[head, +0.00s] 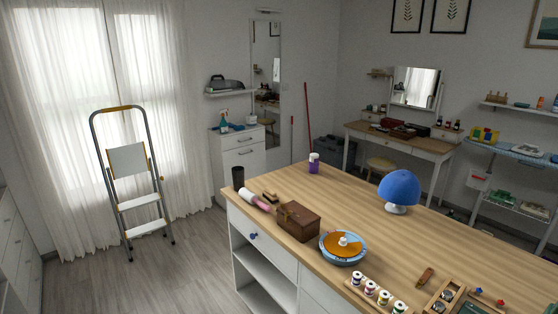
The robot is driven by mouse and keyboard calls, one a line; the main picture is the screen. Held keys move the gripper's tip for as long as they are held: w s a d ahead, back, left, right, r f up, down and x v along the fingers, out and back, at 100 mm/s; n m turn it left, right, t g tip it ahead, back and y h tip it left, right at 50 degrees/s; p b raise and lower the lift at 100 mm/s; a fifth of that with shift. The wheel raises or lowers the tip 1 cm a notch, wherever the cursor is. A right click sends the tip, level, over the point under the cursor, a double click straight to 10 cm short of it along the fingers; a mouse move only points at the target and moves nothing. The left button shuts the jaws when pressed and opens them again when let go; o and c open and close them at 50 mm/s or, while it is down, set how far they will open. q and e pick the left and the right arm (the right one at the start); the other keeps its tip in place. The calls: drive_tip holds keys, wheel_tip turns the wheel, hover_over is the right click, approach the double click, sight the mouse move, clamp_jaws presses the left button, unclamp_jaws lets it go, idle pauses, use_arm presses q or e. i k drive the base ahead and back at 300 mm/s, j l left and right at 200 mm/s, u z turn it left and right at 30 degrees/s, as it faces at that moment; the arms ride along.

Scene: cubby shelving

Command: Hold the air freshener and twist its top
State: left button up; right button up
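A small purple container with a white top (314,163) stands upright near the far edge of the wooden counter (350,205). It looks most like the air freshener, but no label is readable at this size. Its top appears to be on. Nothing touches it. Neither of my grippers shows in the head view.
On the counter are a dark cup (238,177), a lint roller (254,199), a brown box (298,220), a round blue-and-orange item (343,248), a blue cap on a stand (399,187) and several thread spools (384,297). A stepladder (130,180) stands on the floor left.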

sight(313, 156)
drive_tip(key=i+j+u, duration=0.7)
drive_tip(key=i+u, duration=0.15)
drive_tip(key=i, duration=0.15)
drive_tip(key=i+u, duration=0.25)
drive_tip(key=i, duration=1.35)
drive_tip(key=i+z, duration=0.2)
drive_tip(key=i, duration=0.3)
drive_tip(key=i+j+z, duration=0.2)
drive_tip(key=i, duration=0.3)
drive_tip(key=i+j+z, duration=0.2)
drive_tip(key=i, duration=0.3)
drive_tip(key=i+l+z, duration=0.15)
drive_tip(key=i+z, duration=0.25)
drive_tip(key=i+l+z, duration=0.1)
drive_tip(key=i+z, duration=1.05)
drive_tip(key=z, duration=0.15)
drive_tip(key=i+j+z, duration=0.15)
drive_tip(key=i+z, duration=0.25)
drive_tip(key=i+j+z, duration=0.15)
drive_tip(key=z, duration=0.3)
drive_tip(key=i+j+z, duration=0.15)
drive_tip(key=z, duration=0.3)
drive_tip(key=i+j+z, duration=0.25)
drive_tip(key=z, duration=0.15)
drive_tip(key=i+j+z, duration=0.15)
drive_tip(key=j+z, duration=0.15)
drive_tip(key=z, duration=0.15)
